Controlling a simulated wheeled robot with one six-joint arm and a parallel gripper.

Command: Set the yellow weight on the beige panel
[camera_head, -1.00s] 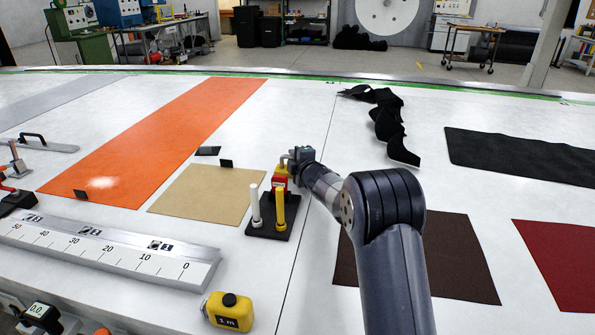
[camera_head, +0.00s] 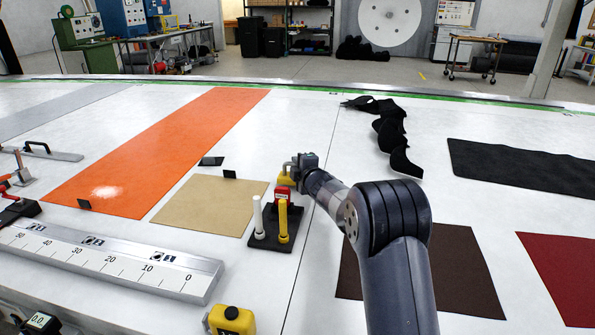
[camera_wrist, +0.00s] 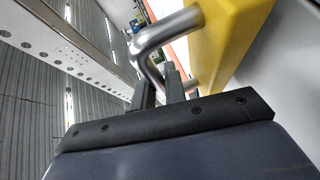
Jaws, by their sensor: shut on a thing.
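The yellow weight (camera_head: 285,180) is at the end of my arm, above the back of a black stand, and looks small and partly hidden. In the wrist view the yellow weight (camera_wrist: 228,35) fills the top right, with a bent metal handle. My gripper (camera_head: 297,166) is shut on that handle, and its fingers (camera_wrist: 160,88) show at the handle in the wrist view. The beige panel (camera_head: 205,205) lies flat and bare on the white table, just left of the weight and the stand.
The black stand (camera_head: 262,241) carries a white post, a yellow post and a red block (camera_head: 282,193), close beside the panel's right edge. An orange strip (camera_head: 150,150) lies left, and a ruler (camera_head: 110,262) lies in front.

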